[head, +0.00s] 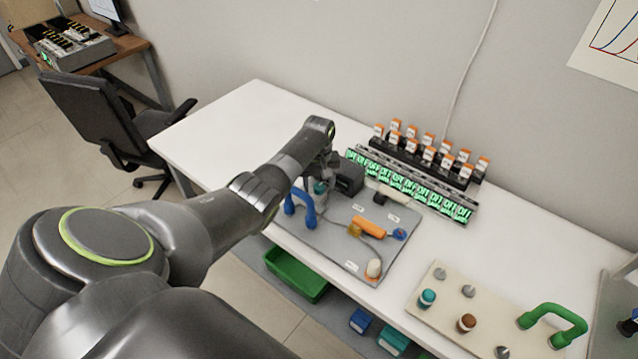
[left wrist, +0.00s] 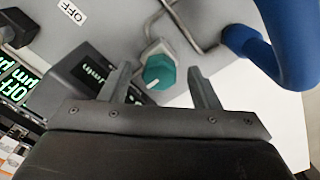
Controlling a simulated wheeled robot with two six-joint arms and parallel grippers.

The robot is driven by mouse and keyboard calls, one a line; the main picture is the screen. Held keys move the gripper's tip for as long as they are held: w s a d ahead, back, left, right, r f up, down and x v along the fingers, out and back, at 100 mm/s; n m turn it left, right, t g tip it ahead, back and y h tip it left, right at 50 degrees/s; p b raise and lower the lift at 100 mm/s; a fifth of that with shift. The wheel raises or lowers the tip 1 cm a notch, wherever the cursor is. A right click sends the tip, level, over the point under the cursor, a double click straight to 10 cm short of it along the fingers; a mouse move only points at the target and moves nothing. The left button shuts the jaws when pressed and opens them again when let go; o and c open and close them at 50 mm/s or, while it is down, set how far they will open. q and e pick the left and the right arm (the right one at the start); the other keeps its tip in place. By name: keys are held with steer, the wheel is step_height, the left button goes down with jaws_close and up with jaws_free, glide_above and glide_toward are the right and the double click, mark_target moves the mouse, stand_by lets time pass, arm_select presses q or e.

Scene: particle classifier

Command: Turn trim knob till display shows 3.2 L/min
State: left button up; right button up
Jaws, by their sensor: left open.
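The teal trim knob (left wrist: 158,71) with a white pointer line sits on a pale square base on the grey panel in the left wrist view. In the head view the knob (head: 320,187) shows just below my left gripper (head: 327,170). In the wrist view the gripper's two fingers (left wrist: 159,80) are open, one on each side of the knob, with visible gaps. The dark display box (left wrist: 88,82) stands beside the knob; its lit text is partly hidden by a finger, and no flow number is readable. It also shows in the head view (head: 348,178). My right gripper is out of view.
A blue handle (head: 301,210) arches close beside the knob. An orange-handled part (head: 369,227) lies on the grey panel (head: 322,238). A row of green-lit displays (head: 410,186) stands behind. A beige panel (head: 440,312) with knobs and a green handle (head: 553,321) is at right.

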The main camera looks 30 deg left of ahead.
arm_select(q)
steer(key=c, duration=1)
steer(key=shift+m, duration=0.4)
steer(key=m+p, duration=0.1)
steer(key=m, duration=0.1)
steer(key=shift+r+m, duration=0.1)
steer(key=shift+m, duration=0.3)
steer(key=m, duration=0.5)
steer(key=shift+p, duration=0.4)
steer(key=m, duration=0.5)
steer(key=shift+m, duration=0.4)
steer(key=m, duration=0.5)
